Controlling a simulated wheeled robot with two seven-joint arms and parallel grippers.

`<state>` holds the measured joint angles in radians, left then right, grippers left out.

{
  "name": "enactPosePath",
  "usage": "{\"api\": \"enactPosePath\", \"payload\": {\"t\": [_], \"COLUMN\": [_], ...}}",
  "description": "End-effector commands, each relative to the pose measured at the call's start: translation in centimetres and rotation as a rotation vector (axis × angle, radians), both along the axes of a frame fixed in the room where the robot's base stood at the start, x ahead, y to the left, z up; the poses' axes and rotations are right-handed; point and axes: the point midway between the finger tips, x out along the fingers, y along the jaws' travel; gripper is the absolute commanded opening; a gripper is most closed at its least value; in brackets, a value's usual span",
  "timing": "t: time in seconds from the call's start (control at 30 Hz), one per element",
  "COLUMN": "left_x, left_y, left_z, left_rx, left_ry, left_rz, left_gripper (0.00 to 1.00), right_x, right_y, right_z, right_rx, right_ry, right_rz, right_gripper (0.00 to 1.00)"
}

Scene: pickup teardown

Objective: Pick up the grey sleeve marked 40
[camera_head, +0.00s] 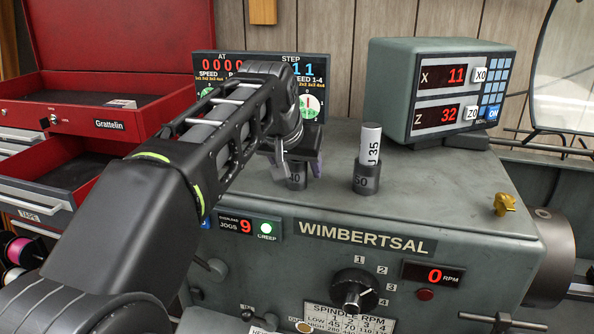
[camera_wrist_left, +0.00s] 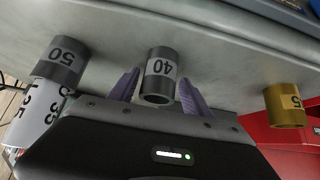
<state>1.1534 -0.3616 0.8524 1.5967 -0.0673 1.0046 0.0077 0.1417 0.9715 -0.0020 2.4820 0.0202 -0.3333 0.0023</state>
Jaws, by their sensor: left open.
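The grey sleeve marked 40 (camera_wrist_left: 160,68) stands on the lathe's top. In the wrist view it sits between the two purple fingers of my left gripper (camera_wrist_left: 158,80), with a gap showing on each side. In the head view the sleeve (camera_head: 296,182) shows only in part below my left gripper (camera_head: 299,170), which is over it, fingers pointing down. That gripper is open. My right gripper is not in view.
A grey sleeve marked 50 (camera_head: 366,180) with a white cylinder (camera_head: 370,143) in it stands to the right. A gold sleeve (camera_wrist_left: 285,106) shows in the wrist view. A readout box (camera_head: 440,92) stands behind. A red toolbox (camera_head: 110,123) is at left.

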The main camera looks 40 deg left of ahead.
Motion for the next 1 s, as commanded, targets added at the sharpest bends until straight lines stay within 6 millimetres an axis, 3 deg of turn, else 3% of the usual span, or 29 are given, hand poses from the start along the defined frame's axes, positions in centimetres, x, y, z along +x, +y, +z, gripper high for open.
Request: {"api": "enactPosePath", "payload": {"t": [0.4, 1.0], "left_x": [-0.03, -0.04], "left_y": [0.0, 0.03], "left_z": [0.03, 0.02], "left_rx": [0.0, 0.001], "left_ry": [0.0, 0.0], "left_rz": [0.0, 0.001], "left_gripper": [0.57, 0.09], "right_x": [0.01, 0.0], "right_y": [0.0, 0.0], "right_z": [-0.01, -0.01], "right_rx": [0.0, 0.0], "right_ry": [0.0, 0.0], "right_rz": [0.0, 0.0], "right_gripper": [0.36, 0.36]}}
